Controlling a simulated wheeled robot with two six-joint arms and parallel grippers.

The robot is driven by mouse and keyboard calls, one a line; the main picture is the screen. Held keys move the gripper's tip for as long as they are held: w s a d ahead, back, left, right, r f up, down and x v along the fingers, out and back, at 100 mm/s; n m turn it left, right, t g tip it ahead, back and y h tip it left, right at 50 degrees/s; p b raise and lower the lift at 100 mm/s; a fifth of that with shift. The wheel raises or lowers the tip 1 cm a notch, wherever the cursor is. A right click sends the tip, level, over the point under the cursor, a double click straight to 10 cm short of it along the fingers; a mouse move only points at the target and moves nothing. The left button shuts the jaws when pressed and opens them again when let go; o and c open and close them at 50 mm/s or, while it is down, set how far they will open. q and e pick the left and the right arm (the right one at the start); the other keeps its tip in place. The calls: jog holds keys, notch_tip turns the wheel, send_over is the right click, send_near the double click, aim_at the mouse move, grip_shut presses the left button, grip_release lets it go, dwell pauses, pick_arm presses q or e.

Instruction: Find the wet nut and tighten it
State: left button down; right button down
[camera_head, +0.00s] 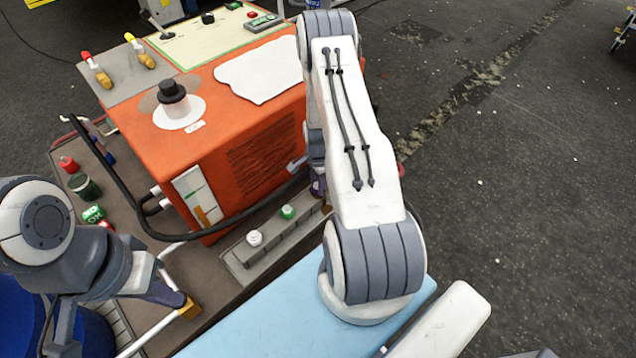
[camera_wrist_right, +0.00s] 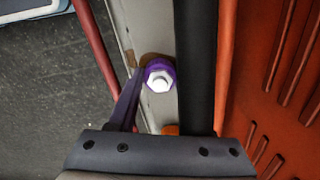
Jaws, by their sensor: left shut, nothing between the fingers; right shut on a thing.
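My left gripper (camera_head: 178,298) is shut and empty at the lower left, near the cart's front edge.
The orange machine (camera_head: 205,130) stands on a cart, with a black hose (camera_head: 245,222) along its front. A grey block (camera_head: 272,236) carries white-topped and green-topped pieces. A light-blue surface (camera_head: 265,318) lies in front. Open floor lies right.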

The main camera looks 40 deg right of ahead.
aim_at(317, 186)
jog(key=shift+c, duration=1.7)
grip_release()
notch_tip(317, 186, up, 11)
jog(key=p, duration=0.1)
jog(key=shift+f, duration=0.2)
